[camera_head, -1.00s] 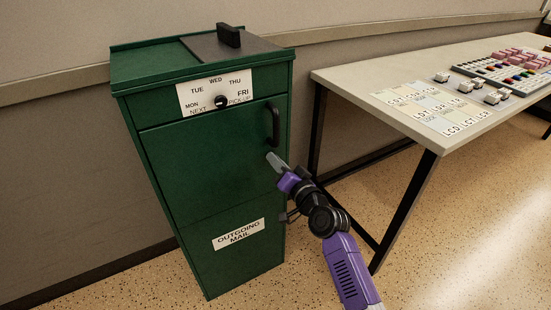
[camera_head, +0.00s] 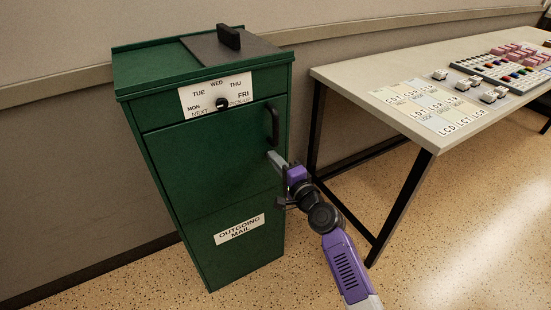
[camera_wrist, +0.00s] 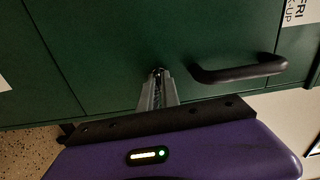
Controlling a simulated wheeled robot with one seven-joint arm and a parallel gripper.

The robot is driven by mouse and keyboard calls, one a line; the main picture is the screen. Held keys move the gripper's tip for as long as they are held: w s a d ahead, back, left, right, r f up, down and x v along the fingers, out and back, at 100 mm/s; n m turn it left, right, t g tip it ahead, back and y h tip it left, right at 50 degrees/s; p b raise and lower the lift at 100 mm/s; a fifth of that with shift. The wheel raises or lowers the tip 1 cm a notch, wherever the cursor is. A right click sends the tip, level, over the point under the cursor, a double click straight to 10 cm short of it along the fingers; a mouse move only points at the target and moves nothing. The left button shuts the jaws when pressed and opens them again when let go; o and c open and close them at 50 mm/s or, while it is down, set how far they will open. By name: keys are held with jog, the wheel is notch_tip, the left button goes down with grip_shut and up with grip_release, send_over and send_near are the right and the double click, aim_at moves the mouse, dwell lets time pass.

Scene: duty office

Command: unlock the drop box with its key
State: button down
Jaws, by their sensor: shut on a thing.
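The green drop box (camera_head: 205,165) stands against the wall, its door shut, with a black bar handle (camera_head: 274,124) at the door's upper right. My gripper (camera_head: 271,156) is at the door just below the handle. In the wrist view its grey fingers (camera_wrist: 158,80) are shut and point at the door's face, left of the handle (camera_wrist: 238,72). They close on a small dark thing at their tips, right at the door, which I take to be the key (camera_wrist: 157,71). The fingers hide most of it, and the keyhole is hidden; I cannot tell how deep the key sits.
A pickup-day dial sign (camera_head: 217,96) is on the box's upper front, and an outgoing mail label (camera_head: 239,229) is lower down. A black lid handle (camera_head: 229,37) stands on top. To the right is a table (camera_head: 350,76) with cards and racks. Its black legs stand near my arm.

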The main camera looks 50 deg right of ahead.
jog(key=shift+m, duration=0.3)
dwell(0.4)
jog(key=c, duration=1.6)
grip_release()
jog(key=shift+v, duration=3.95)
